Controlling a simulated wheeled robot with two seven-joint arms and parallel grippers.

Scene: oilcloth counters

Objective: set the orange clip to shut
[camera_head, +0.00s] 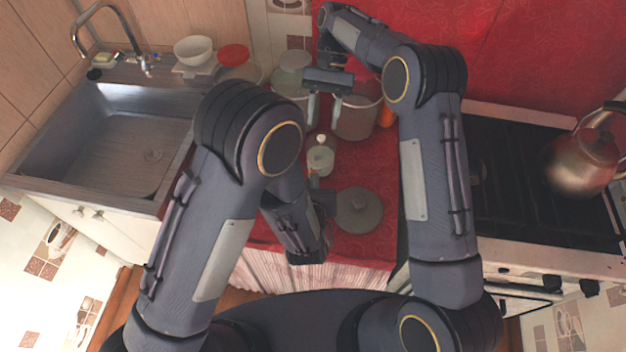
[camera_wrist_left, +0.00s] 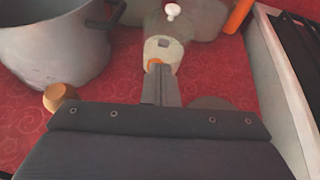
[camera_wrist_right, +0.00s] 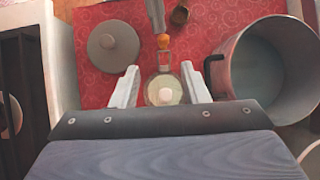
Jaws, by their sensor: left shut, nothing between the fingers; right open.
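A small jar (camera_head: 320,160) with a pale round knob on its lid stands on the red counter; it also shows in the left wrist view (camera_wrist_left: 170,50) and the right wrist view (camera_wrist_right: 165,92). The orange clip (camera_wrist_left: 154,63) is on the jar's side facing my left gripper (camera_wrist_left: 160,70); it also shows in the right wrist view (camera_wrist_right: 163,41). My left gripper is shut and empty, its tips at or very near the clip; contact is unclear. My right gripper (camera_wrist_right: 159,70) is open, its fingers on either side of the jar, apparently above it. In the head view, my left arm partly hides the clip.
A grey lid (camera_head: 359,210) lies right of the jar. A small brown cup (camera_wrist_left: 60,97) is near the jar. The sink (camera_head: 110,140) is left, the stove (camera_head: 535,190) right.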

